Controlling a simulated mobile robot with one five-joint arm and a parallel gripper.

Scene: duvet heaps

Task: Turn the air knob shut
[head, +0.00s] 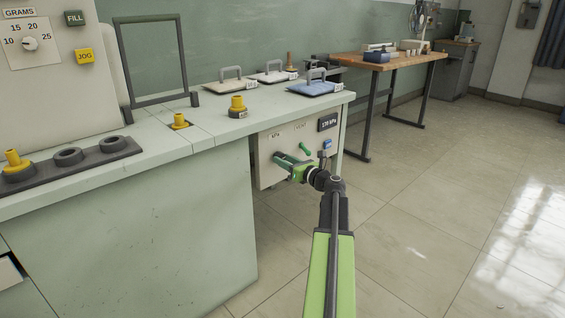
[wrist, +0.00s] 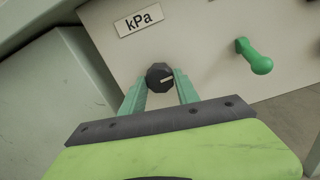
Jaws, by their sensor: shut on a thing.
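The air knob (wrist: 159,77) is a small black knob with a pale pointer line, in the wrist view on a light panel below a kPa label (wrist: 139,20). The pointer line lies nearly level, running toward the right. My gripper (wrist: 160,84) has its two green fingers on either side of the knob, shut on it. In the head view my gripper (head: 287,164) reaches the panel (head: 268,143) under the bench's right end, and hides the knob there.
A green lever (wrist: 254,56) sticks out right of the knob; it also shows in the head view (head: 305,149). A display reading 170 kPa (head: 328,122) and a blue part (head: 327,144) sit at the panel's right. The bench (head: 230,122) overhangs above. Floor on the right is clear.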

